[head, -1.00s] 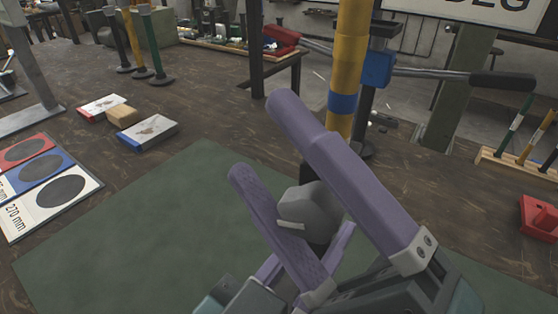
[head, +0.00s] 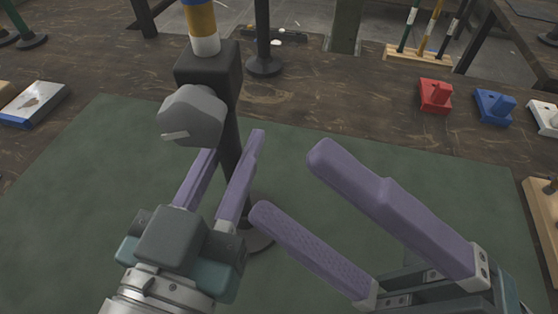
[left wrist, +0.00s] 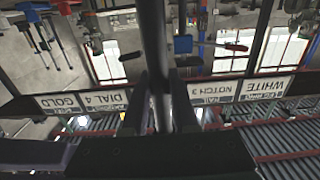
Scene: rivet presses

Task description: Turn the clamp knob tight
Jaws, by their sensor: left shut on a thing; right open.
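The grey clamp knob (head: 192,115) sticks out from the front of a dark clamp block (head: 208,66) on an upright stand. A white mark shows on the knob's lower left edge. My left gripper (head: 232,151) is shut on the dark stand post (head: 232,180) below the block, one finger on each side. In the left wrist view the post (left wrist: 154,45) runs up between the two fingers. My right gripper (head: 293,183) is open and empty, to the right of the post and lower in the picture than the knob, apart from it.
A yellow, white and blue banded column (head: 201,25) rises from the block. The stand is on a green mat (head: 400,180) on the wooden bench. Red (head: 435,95) and blue (head: 494,106) blocks lie behind right. A second dark stand (head: 264,65) is behind.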

